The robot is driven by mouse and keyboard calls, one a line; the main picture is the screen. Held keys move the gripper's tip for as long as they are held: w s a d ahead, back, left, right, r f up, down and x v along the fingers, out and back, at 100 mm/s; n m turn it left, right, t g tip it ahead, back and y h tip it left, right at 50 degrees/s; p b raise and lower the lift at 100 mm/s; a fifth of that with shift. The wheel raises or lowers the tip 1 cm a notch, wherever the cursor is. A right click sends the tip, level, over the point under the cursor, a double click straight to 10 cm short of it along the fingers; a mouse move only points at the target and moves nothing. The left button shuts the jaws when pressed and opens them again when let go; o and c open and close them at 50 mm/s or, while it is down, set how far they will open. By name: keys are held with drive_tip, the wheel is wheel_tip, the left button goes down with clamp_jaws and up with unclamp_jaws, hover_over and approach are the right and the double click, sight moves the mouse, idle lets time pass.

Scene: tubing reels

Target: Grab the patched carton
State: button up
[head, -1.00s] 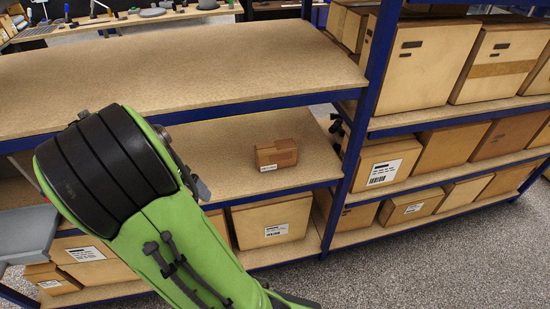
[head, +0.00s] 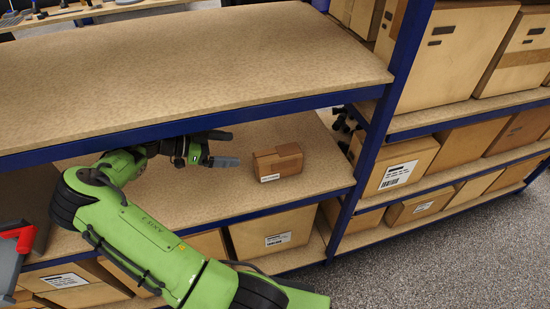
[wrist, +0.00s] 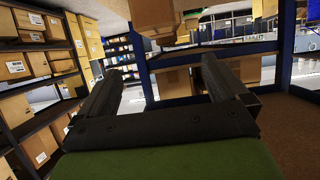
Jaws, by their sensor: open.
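The patched carton (head: 278,163) is a small brown box with a darker brown patch on its right part and a white label low on its front. It sits on the middle shelf (head: 310,150) in the head view. My gripper (head: 226,148) is open and empty, just left of the carton and apart from it, with its fingers pointing toward it. In the wrist view, my gripper (wrist: 165,78) shows two spread dark fingers with nothing held between them. A brown box (wrist: 156,18) shows at the top there; I cannot tell if it is the patched carton.
The upper shelf board (head: 180,70) hangs over my arm and the carton. A blue upright (head: 375,150) stands right of the carton. Larger cartons (head: 275,232) fill the shelf below, and more cartons (head: 455,60) stand to the right. The shelf around the carton is mostly clear.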

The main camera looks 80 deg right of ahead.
sight(277, 153)
drive_tip(key=b+x, duration=0.3)
drive_tip(key=x, duration=1.1)
drive_tip(key=shift+s+a+f, duration=0.1)
drive_tip(key=shift+f, duration=0.05)
drive_tip(key=c, duration=1.8)
